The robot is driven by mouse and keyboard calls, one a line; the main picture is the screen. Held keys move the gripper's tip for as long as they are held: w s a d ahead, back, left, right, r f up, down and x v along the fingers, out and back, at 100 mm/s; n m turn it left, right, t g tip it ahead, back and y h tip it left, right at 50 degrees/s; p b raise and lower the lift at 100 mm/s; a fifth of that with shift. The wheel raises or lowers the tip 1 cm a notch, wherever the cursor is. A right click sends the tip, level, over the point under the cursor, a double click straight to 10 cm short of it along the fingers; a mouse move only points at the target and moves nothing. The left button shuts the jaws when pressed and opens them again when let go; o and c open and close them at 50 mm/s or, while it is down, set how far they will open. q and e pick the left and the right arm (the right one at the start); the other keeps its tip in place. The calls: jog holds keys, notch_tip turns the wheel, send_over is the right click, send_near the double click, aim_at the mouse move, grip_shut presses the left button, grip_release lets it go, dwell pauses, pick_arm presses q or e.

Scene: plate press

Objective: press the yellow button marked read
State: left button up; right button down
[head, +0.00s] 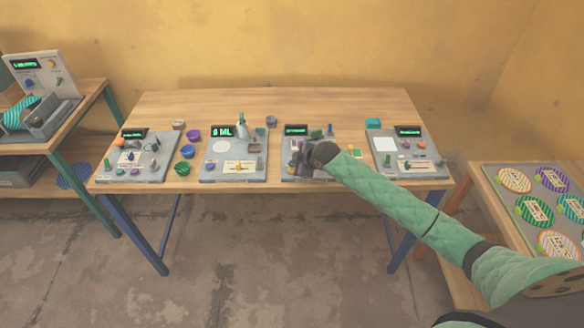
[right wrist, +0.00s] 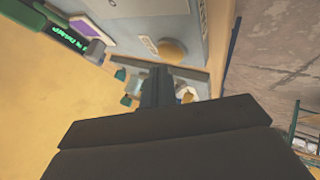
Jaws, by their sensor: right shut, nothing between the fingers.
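My right gripper (head: 299,162) is shut and empty, low over the third panel (head: 288,177) from the left on the table. It hides much of that panel in the head view. In the right wrist view a round yellow button (right wrist: 173,50) shows just beyond the closed fingers (right wrist: 158,82). A small pale label (right wrist: 148,44) sits beside it, its lettering too blurred to read. I cannot tell whether the fingers touch the button. The panel's green-lit display (head: 296,129) is at its back edge. My left gripper is not in view.
Other panels stand on the wooden table (head: 180,104): one at far left (head: 128,176), one with a white disc (head: 208,176), one at right (head: 378,171). A board of striped discs (head: 545,180) is at right.

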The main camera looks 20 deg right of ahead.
jog(key=shift+r, duration=0.25)
jog(key=shift+r+p, duration=1.95)
jog(key=shift+r, duration=0.55)
jog(key=shift+s+f, duration=0.1)
